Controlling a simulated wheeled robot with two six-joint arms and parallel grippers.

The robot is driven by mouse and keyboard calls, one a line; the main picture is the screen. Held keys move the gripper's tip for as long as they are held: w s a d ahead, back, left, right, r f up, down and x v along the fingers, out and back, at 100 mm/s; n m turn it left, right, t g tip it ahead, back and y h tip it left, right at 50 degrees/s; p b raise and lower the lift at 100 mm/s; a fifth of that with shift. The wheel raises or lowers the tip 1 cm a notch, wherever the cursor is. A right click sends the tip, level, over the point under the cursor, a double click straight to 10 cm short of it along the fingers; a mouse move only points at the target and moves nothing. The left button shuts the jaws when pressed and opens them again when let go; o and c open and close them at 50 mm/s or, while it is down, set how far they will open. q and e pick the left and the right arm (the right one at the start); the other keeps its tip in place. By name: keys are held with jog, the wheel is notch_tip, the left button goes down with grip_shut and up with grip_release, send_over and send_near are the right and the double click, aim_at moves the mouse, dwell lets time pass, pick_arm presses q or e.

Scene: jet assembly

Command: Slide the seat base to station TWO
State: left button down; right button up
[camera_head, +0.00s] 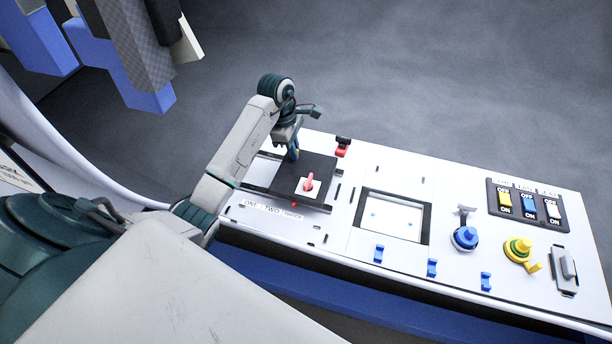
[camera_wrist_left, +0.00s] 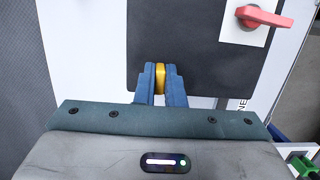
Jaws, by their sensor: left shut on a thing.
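The seat base (camera_head: 318,170) is a dark square plate on the white panel, with a red handle (camera_head: 309,182) on a white patch. The plate also shows in the left wrist view (camera_wrist_left: 195,55), with the red handle (camera_wrist_left: 262,17) at upper right. My left gripper (camera_head: 293,153) is at the plate's far left part. In the left wrist view, its blue fingers (camera_wrist_left: 160,78) are shut on a yellow grip piece at the plate's edge. A printed strip reading ONE, TWO, THREE (camera_head: 272,210) lies before the plate. A small red marker (camera_head: 293,204) sits by the plate's near edge, toward the strip's right end.
Right of the plate are a framed square recess (camera_head: 364,226), a blue knob (camera_head: 465,237), a yellow knob (camera_head: 518,249), switches (camera_head: 528,205) and a metal latch (camera_head: 566,267). Red and black pieces (camera_head: 342,149) stand behind the plate. Blue clips line the front edge.

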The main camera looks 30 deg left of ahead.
pick_arm(q)
jog(key=shift+s+a+b, duration=0.25)
jog(key=shift+a+b, duration=0.1)
jog(key=shift+a, duration=0.55)
jog(key=shift+s+a+b, duration=0.2)
jog(key=shift+a+b, duration=0.1)
jog(key=shift+a, duration=0.7)
jog(key=shift+s+a+b, duration=0.25)
jog(key=shift+a+b, duration=0.2)
jog(key=shift+a, duration=0.5)
jog(key=c, duration=1.7)
grip_release()
jog(key=shift+r+p, duration=0.8)
jog(key=shift+r, duration=1.7)
